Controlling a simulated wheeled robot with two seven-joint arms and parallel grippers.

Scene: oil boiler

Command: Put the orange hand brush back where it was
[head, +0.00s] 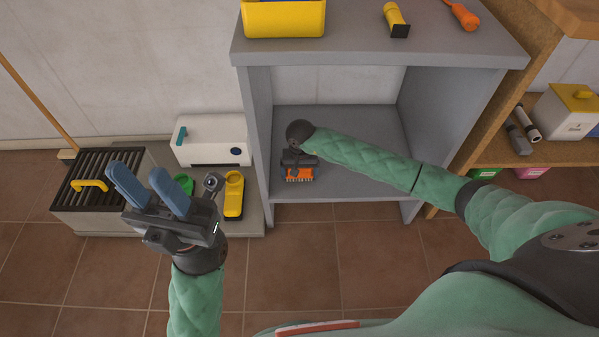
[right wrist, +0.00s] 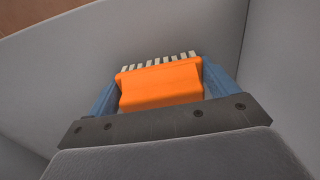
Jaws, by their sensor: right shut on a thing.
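The orange hand brush (head: 300,174) is at the left side of the grey shelf unit's lower compartment, at the end of my right arm. My right gripper (head: 299,164) is shut on it. In the right wrist view the orange brush body (right wrist: 160,84) sits between the two blue fingers of the right gripper (right wrist: 160,90), with its pale bristles pointing away from the gripper. I cannot tell whether the brush touches the shelf floor (head: 350,187). My left gripper (head: 152,190) is open and empty, raised at the left in front of a black-slatted box.
A yellow bin (head: 284,18), a yellow torch-like object (head: 396,18) and an orange-handled tool (head: 463,14) are on the unit's top. The slatted box (head: 98,190), a white case (head: 212,141) and a yellow item (head: 233,195) stand left. Wooden shelving (head: 500,130) stands right.

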